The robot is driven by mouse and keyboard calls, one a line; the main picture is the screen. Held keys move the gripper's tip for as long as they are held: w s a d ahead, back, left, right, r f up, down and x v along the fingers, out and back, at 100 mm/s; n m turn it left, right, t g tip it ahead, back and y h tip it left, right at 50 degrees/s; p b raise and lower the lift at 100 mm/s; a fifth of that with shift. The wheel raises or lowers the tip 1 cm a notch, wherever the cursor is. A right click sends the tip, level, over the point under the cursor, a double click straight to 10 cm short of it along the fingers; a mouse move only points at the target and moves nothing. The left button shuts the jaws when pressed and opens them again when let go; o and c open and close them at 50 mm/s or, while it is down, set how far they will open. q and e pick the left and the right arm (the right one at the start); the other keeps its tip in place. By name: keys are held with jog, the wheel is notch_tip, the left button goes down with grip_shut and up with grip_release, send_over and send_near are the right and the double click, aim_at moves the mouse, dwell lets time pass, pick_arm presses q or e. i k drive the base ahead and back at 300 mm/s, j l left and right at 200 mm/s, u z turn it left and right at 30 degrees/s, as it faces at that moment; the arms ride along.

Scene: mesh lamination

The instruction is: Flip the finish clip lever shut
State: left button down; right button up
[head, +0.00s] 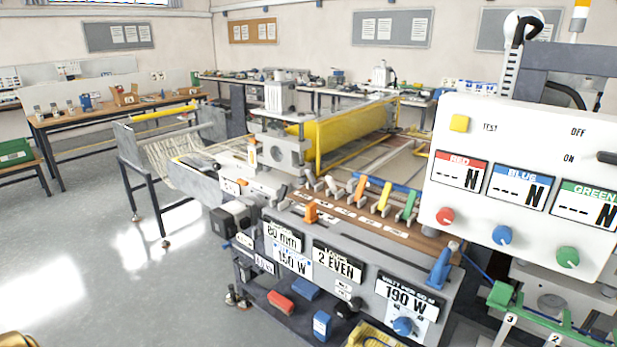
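The lamination machine (345,262) stands at centre right in the head view. A row of small levers stands on its brown strip: an orange lever (360,187), a yellow lever (384,196) and a green lever (408,205), with paler clips to their left. An orange block (311,212) sits lower on the strip. The labels there are too small to read, so I cannot tell which one is the finish clip lever, or whether it is open or shut. Neither gripper shows; only a gold-coloured piece is cut off at the bottom left corner.
A white control panel (515,125) with RED, BLUE and GREEN displays fills the right side. A blue handle (440,268) rises at the machine's front right corner. Red and blue blocks lie on the lower shelf. The grey floor (90,240) at left is open. Benches line the back.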

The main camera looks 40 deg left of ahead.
aim_at(329, 179)
jog(key=u, duration=1)
